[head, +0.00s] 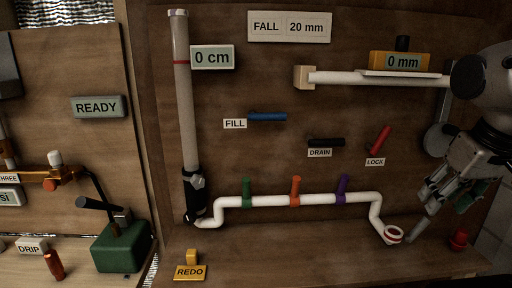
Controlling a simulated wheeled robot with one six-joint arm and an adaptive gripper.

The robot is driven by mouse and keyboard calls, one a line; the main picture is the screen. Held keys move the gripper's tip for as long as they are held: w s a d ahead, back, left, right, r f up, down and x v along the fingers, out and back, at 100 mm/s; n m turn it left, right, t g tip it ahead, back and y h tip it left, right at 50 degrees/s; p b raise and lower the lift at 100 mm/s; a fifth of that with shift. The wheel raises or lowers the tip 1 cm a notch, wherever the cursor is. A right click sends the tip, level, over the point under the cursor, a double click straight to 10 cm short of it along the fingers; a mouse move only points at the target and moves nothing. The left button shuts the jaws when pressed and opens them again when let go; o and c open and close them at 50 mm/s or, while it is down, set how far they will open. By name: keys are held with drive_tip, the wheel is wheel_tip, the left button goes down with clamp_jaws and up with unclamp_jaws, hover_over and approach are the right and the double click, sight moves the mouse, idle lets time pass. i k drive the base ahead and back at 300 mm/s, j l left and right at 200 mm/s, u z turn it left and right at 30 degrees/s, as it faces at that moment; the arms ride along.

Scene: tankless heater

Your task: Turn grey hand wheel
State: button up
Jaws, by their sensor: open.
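A grey round disc (435,139), which looks like the grey hand wheel, is on the wooden panel at the right. It sits below the right end of a white horizontal pipe. My arm and gripper cover its right part. My gripper (421,213) is at the right, below the disc and apart from it in the picture. Its fingers point down and to the left. It is open, and nothing shows between the fingers.
A white bent pipe (265,201) with coloured handles runs low along the panel, its red-ringed open end (394,235) close to my fingertips. A red lever (379,139) marked LOCK is left of the disc. A red knob (458,240) stands at the lower right.

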sight(437, 139)
drive_tip(key=z, duration=0.9)
